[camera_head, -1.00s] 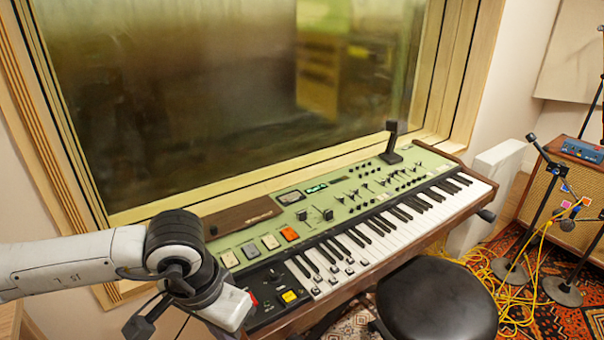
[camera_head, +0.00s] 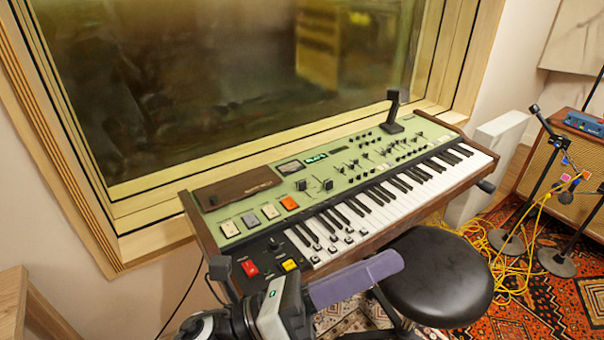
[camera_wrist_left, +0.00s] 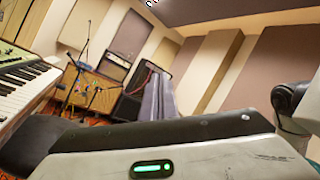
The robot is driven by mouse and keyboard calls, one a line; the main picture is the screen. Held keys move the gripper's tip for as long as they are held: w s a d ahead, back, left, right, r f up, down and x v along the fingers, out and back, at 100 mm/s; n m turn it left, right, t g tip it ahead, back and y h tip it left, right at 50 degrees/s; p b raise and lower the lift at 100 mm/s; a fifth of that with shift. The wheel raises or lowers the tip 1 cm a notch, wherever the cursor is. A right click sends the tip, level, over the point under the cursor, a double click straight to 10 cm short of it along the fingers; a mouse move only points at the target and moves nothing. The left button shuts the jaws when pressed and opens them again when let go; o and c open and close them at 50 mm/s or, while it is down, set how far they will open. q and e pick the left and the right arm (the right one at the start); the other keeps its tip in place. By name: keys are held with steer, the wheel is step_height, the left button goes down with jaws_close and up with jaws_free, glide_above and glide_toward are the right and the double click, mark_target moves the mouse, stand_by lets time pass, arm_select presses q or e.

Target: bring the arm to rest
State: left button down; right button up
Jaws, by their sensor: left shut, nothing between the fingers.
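My left gripper (camera_head: 385,266) reaches in from the bottom of the head view, its long purple-grey fingers pointing right. The fingers are closed together and hold nothing. They appear in front of the keyboard's near edge and beside the black stool seat, overlapping its left side in the picture. The same closed fingers (camera_wrist_left: 158,97) show in the left wrist view, pointing out into the room. My right gripper is in neither view.
A green synthesizer (camera_head: 330,190) stands under a wood-framed window (camera_head: 240,80). A round black stool (camera_head: 435,275) is in front of it. Microphone stands (camera_head: 535,185), yellow cables (camera_head: 500,250) and an amplifier (camera_head: 555,165) are at the right. A wooden edge (camera_head: 15,300) is at lower left.

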arm_select(q)
steer(key=w+a+f+n+t+y, duration=0.3)
steer(key=a+f+n+t+y, duration=0.2)
steer(key=a+f+n+y, duration=0.65)
steer(key=w+a+f+n+t+y, duration=0.2)
steer(key=w+a+f+n+t, duration=0.45)
steer(key=n, duration=1.05)
steer(key=s+a+f+n+g+y, duration=0.1)
steer(key=s+a+f+n+g, duration=0.1)
steer(key=s+f, duration=0.4)
steer(key=s+a+f+n+g+y, duration=0.2)
steer(key=s+a+f+n+g, duration=0.1)
steer(key=s+f+n, duration=0.3)
steer(key=s+a+f+n+g+y, duration=0.2)
steer(key=s+f, duration=0.4)
steer(key=f, duration=0.3)
steer(key=a+n+g, duration=0.1)
steer(key=n, duration=0.1)
steer(key=shift+s+f+n+g, duration=0.2)
steer(key=shift+f+n+g, duration=0.05)
steer(key=shift+n+g, duration=0.1)
steer(key=shift+d, duration=0.1)
